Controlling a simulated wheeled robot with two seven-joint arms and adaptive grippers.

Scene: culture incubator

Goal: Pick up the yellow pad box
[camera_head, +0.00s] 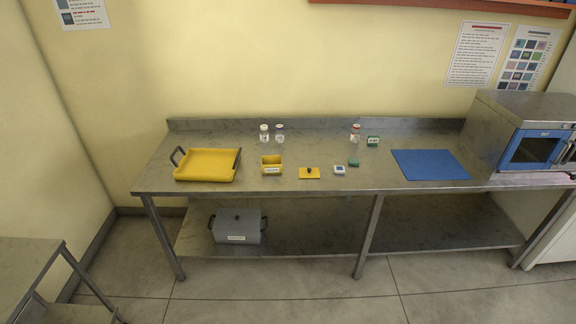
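A small open yellow box (272,171) with a white label on its front stands on the steel table, left of the middle. The label is too small to read, but this looks like the yellow pad box. A flat yellow piece with a dark knob, like a lid (303,175), lies on the table just right of it. What is inside the box cannot be made out. Neither of my grippers shows in the head view.
A yellow tray (207,164) with dark handles is left of the box. Bottles (264,134) stand behind it. A small white device (339,170), green items (373,141), a blue mat (430,165) and an incubator (520,130) are rightward. A grey lidded box (238,228) sits on the lower shelf.

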